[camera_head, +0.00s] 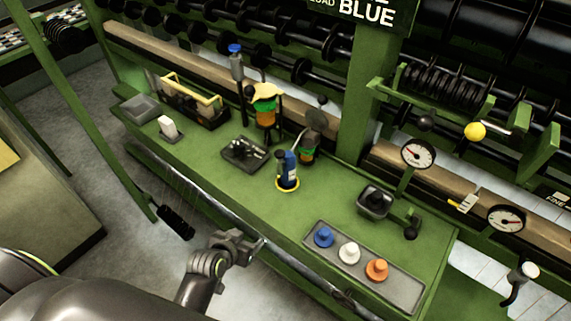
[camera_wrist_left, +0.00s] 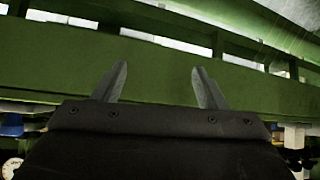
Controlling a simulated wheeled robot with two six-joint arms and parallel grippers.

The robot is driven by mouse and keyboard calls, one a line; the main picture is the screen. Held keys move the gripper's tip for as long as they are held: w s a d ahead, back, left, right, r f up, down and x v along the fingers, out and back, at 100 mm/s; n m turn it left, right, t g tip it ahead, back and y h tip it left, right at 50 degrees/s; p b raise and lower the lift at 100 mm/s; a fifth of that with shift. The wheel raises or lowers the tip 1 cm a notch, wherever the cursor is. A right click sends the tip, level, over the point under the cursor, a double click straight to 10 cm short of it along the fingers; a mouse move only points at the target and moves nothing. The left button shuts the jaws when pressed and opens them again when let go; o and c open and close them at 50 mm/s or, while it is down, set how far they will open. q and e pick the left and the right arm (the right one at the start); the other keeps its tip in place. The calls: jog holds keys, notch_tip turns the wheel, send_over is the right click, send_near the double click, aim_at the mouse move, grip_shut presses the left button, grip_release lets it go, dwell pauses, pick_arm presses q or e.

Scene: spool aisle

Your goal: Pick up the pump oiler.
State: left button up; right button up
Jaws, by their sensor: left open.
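A blue bottle-like can with a dark top, which looks like the pump oiler (camera_head: 288,168), stands upright in a yellow ring on the green bench. A thin pale curved spout seems to rise from it. My left gripper (camera_head: 261,243) is at the bench's front edge, below and left of the can in the head view, and apart from it. In the left wrist view its two fingers (camera_wrist_left: 162,78) are spread with nothing between them, facing a green beam. The can is not seen there. My right gripper is not in view.
The green bench (camera_head: 225,185) holds a tray (camera_head: 319,241) with blue, white and orange knobs, a black fixture (camera_head: 245,151), a toolbox (camera_head: 185,106) and a dark square box (camera_head: 374,202). Taller tools (camera_head: 264,110) stand behind the can. Bare bench lies in front of it.

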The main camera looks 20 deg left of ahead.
aim_at(281, 169)
pick_arm(q)
jog(key=w+d+r+m+t+h+p, duration=0.1)
jog(key=w+r+t, duration=0.1)
jog(key=r, duration=0.8)
jog(key=w+d+r+t+p, duration=0.1)
jog(key=w+d+r+t, duration=0.1)
jog(key=r, duration=0.8)
jog(key=shift+h, duration=0.3)
jog(key=x, duration=0.7)
jog(key=p+x, duration=0.1)
jog(key=x, duration=0.2)
jog(key=shift+w+a+f, duration=0.2)
jog(key=shift+w+f, duration=0.1)
jog(key=shift+f, duration=0.15)
jog(key=shift+s+f+p+x, duration=0.1)
jog(key=shift+f+p+x, duration=0.15)
jog(key=shift+x, duration=1)
jog(key=shift+s+f+p+x, duration=0.1)
jog(key=shift+f+p+x, duration=0.1)
jog(key=shift+x, duration=1.05)
jog(key=shift+w+d+f, duration=0.15)
jog(key=shift+w+f, duration=0.1)
jog(key=shift+w, duration=0.2)
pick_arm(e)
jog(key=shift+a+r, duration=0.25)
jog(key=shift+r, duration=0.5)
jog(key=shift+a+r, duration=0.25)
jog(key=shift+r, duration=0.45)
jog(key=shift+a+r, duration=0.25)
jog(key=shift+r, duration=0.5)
